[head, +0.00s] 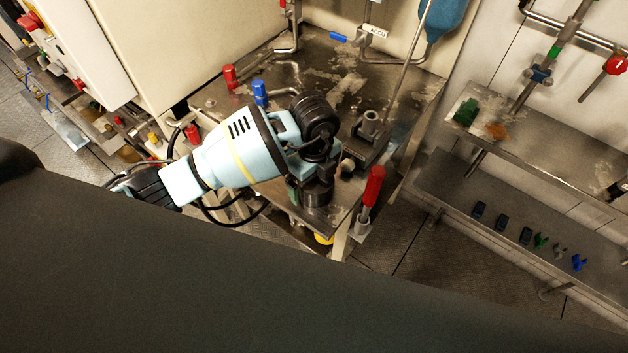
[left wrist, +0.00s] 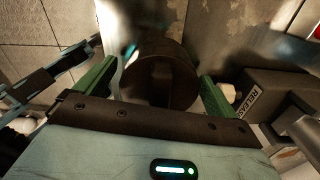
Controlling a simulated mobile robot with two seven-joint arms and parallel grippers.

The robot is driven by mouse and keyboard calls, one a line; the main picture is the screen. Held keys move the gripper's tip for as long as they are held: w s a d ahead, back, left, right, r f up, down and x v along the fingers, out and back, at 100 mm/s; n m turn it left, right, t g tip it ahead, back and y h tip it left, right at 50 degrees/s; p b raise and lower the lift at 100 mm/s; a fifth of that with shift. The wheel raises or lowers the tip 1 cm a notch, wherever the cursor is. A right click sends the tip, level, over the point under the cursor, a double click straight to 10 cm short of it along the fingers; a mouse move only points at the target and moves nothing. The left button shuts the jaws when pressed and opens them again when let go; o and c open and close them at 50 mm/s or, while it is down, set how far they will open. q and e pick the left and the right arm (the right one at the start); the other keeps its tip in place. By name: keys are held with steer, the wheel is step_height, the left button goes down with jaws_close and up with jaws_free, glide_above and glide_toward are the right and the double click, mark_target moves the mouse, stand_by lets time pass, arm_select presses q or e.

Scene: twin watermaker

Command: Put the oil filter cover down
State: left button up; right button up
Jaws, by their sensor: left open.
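The oil filter cover, a dark round cylinder (head: 318,193), is at the front corner of the metal bench top. In the left wrist view the cover (left wrist: 160,80) sits between the two green fingers. My left gripper (head: 304,178) is directly over it, with its jaws open. A gap shows between the cover and the finger on each side in the left wrist view. The cover's underside is hidden, so its exact contact with the bench cannot be seen. My right gripper is not in view.
The metal bench top (head: 345,82) holds a black block with a lever (head: 366,148), labelled RELEASE in the left wrist view (left wrist: 252,98). A red handle (head: 373,187) stands close to the right. Red (head: 230,77) and blue (head: 260,93) handles are farther back. The right shelf (head: 470,190) carries small parts.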

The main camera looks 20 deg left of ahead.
arm_select(q)
step_height(320, 180, up, 10)
steer(key=shift+f+p, duration=0.15)
steer(key=shift+p, duration=0.35)
steer(key=shift+r, duration=0.75)
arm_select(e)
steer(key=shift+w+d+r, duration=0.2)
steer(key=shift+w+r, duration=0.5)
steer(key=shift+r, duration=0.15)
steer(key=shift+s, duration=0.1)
